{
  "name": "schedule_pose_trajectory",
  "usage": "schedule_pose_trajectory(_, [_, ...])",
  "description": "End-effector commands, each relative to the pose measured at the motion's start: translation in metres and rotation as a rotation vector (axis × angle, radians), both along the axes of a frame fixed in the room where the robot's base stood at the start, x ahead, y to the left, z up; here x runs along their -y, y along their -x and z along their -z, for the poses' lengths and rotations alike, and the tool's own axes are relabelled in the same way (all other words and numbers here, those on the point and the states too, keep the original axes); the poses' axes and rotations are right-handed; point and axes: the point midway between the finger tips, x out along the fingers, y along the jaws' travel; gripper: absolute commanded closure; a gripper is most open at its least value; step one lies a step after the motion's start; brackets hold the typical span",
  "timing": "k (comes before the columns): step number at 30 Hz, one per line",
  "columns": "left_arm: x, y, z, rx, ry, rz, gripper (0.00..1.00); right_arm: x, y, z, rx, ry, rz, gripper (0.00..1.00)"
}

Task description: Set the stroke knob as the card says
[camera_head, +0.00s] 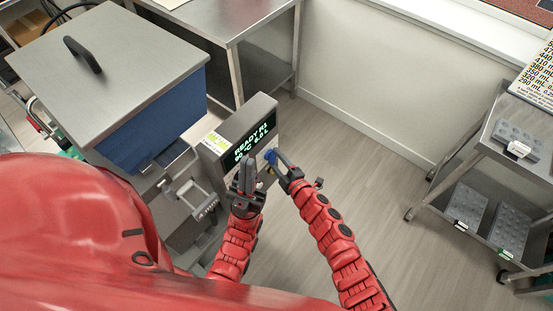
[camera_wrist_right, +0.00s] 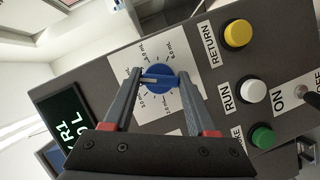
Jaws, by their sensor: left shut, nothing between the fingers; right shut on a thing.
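The blue stroke knob (camera_wrist_right: 163,70) sits on a white dial plate (camera_wrist_right: 128,56) marked in mL; its white pointer line points to the left of the wrist picture. The small dial figures are hard to read. My right gripper (camera_wrist_right: 161,79) has its fingers on either side of the knob and is shut on it. In the head view the knob (camera_head: 270,156) shows at the right end of the machine, with the right gripper (camera_head: 279,160) at it. My left gripper (camera_head: 246,165) is shut and empty, in front of the machine's display. A card (camera_head: 537,78) with several mL lines stands at the right edge, partly cut off.
The display (camera_head: 254,141) reads READY R1, about 60 °C and 6.0 L. Yellow RETURN (camera_wrist_right: 236,33), white RUN (camera_wrist_right: 252,91) and green (camera_wrist_right: 262,137) buttons and an ON/OFF switch (camera_wrist_right: 303,93) are beside the knob. A cart (camera_head: 474,139) holding moulds stands right; floor between is clear.

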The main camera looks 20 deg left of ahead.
Motion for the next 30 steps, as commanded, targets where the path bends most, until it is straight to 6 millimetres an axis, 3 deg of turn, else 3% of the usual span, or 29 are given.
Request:
schedule_pose_trajectory(4, [0.000, 0.000, 0.000, 0.000, 0.000, 0.000, 1.00, 0.001, 0.000, 0.002, -0.002, 0.003, 0.002, 0.98])
schedule_pose_trajectory(5, [0.000, 0.000, 0.000, 0.000, 0.000, 0.000, 1.00, 0.001, 0.000, 0.002, -0.002, 0.003, 0.002, 0.37])
schedule_pose_trajectory(9, [0.000, 0.000, 0.000, 0.000, 0.000, 0.000, 1.00, 0.001, 0.000, 0.001, -0.001, 0.001, 0.001, 0.12])
schedule_pose_trajectory(22, [0.000, 0.000, 0.002, 0.000, 0.000, 0.000, 1.00, 0.006, 0.004, -0.001, 0.003, 0.000, 0.000, 0.12])
schedule_pose_trajectory(30, [0.000, 0.000, 0.010, 0.000, 0.000, 0.000, 1.00, 0.036, 0.030, -0.004, 0.003, 0.003, -0.002, 0.12])
